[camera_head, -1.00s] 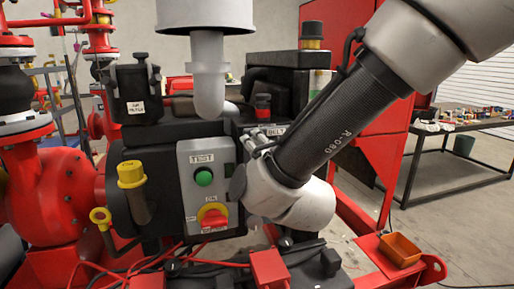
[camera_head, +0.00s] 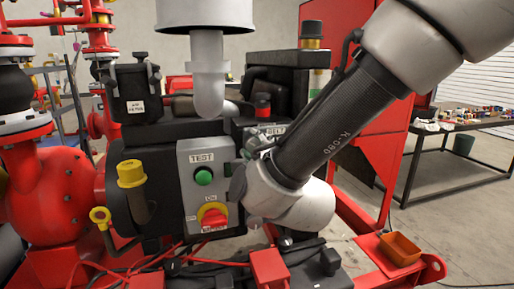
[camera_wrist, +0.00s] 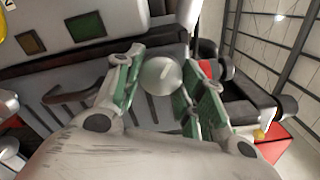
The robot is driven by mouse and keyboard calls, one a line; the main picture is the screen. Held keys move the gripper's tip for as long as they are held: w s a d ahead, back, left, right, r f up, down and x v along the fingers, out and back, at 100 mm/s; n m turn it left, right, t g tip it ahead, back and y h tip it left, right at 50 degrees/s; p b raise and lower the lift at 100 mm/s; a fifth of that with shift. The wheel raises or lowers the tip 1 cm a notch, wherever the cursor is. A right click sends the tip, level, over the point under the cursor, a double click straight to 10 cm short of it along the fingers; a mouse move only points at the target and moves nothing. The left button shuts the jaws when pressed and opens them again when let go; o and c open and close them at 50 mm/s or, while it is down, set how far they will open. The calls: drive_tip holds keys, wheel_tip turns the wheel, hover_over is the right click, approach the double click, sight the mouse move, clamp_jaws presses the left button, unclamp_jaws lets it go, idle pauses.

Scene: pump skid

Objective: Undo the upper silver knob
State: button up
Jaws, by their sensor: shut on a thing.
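The silver knob (camera_wrist: 160,76) is a round, smooth metal knob in the middle of the wrist view. My gripper (camera_wrist: 164,88) has its green-padded fingers on either side of the knob and is shut on it.
The control box carries a green TEST button (camera_head: 203,176) and a red-and-yellow switch (camera_head: 213,217). A yellow cap (camera_head: 131,173) is to its left. A grey exhaust pipe (camera_head: 208,80) rises above it. An orange tray (camera_head: 400,249) sits at the lower right.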

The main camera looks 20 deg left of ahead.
drive_tip(key=m, duration=0.5)
drive_tip(key=shift+f+m, duration=0.1)
drive_tip(key=shift+m, duration=0.2)
drive_tip(key=m, duration=0.5)
drive_tip(key=shift+m, duration=0.3)
drive_tip(key=o, duration=1)
drive_tip(key=shift+s, duration=0.1)
drive_tip(key=v, duration=1.2)
drive_tip(key=shift+a, duration=0.1)
